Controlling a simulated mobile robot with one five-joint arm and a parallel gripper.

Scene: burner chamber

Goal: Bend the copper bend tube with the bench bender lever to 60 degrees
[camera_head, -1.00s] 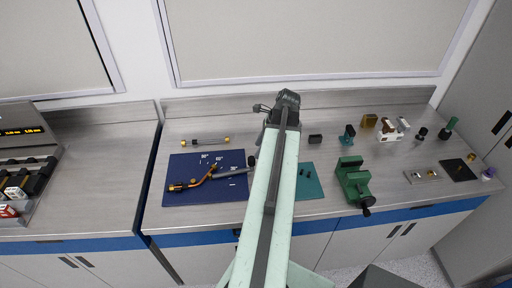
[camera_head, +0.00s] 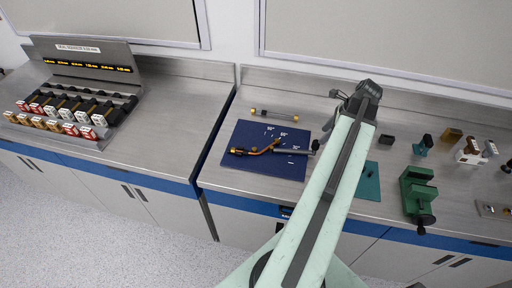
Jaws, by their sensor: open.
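The bench bender (camera_head: 238,151) lies on a dark blue mat (camera_head: 225,170) with small white angle marks, too small to read surely. The orange-brown copper bend tube (camera_head: 262,149) shows at the bender, with an angled shape; its exact bend cannot be read. The grey lever (camera_head: 290,151) points right and ends in a black knob (camera_head: 315,146) at the mat's right edge. My gripper (camera_head: 338,94) is open, above the bench behind and right of the knob, apart from the lever. My arm partly hides its jaws.
A rod with brass ends (camera_head: 274,115) lies behind the mat. A green vise (camera_head: 417,195) and a teal mat (camera_head: 368,182) are to the right, the latter partly behind my arm. A rack of small boxes (camera_head: 75,110) stands on the left bench. The bench between is bare.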

